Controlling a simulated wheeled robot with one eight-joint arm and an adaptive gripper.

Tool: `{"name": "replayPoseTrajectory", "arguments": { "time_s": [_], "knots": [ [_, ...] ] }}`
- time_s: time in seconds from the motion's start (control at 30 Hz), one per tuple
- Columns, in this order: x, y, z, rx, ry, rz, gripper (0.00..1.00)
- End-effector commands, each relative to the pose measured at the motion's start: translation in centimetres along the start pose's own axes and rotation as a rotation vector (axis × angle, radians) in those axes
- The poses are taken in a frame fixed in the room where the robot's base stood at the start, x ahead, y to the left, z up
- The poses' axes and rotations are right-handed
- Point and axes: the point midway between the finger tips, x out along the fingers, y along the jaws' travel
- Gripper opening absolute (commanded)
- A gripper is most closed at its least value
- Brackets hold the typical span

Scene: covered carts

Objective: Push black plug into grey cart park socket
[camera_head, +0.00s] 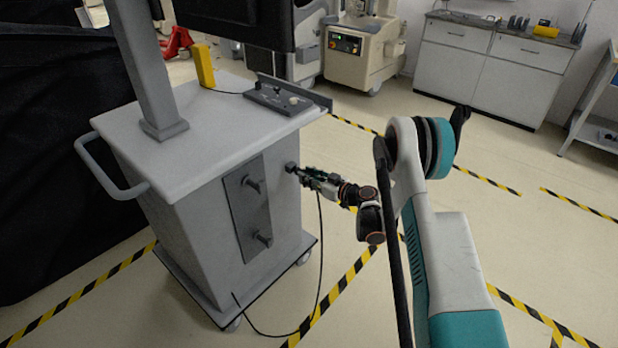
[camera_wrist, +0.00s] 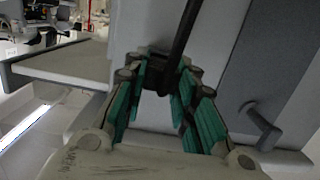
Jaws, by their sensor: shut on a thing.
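The grey cart (camera_head: 205,150) stands at left in the head view. My gripper (camera_head: 302,174) is at its right-hand side face, beside the dark hook panel. In the wrist view my gripper (camera_wrist: 163,78) has green-padded fingers closed on the black plug (camera_wrist: 158,60). A black cable (camera_wrist: 182,32) runs from it. In the head view the dark plug end (camera_head: 291,168) is at or very near the cart's face. The park socket cannot be made out apart from the plug, so I cannot tell how deep the plug sits.
The dark panel (camera_head: 238,212) carries two protruding hooks; one hook (camera_wrist: 262,125) shows in the wrist view. The cable (camera_head: 320,255) hangs to the floor and loops back to the cart. A monitor (camera_head: 235,20) stands above the cart. Open floor lies to the right.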

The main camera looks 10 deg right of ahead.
Motion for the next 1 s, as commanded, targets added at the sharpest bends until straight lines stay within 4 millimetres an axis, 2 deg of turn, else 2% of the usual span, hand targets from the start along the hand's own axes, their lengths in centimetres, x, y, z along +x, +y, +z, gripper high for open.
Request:
{"name": "replayPoseTrajectory", "arguments": {
  "time_s": [0.47, 1.0],
  "knots": [
    [0.1, 0.0, 0.0, 0.0, 0.0, 0.0, 0.0],
    [1.2, 0.0, -0.2, 0.0, 0.0, 0.0, 0.0]
  ]
}}
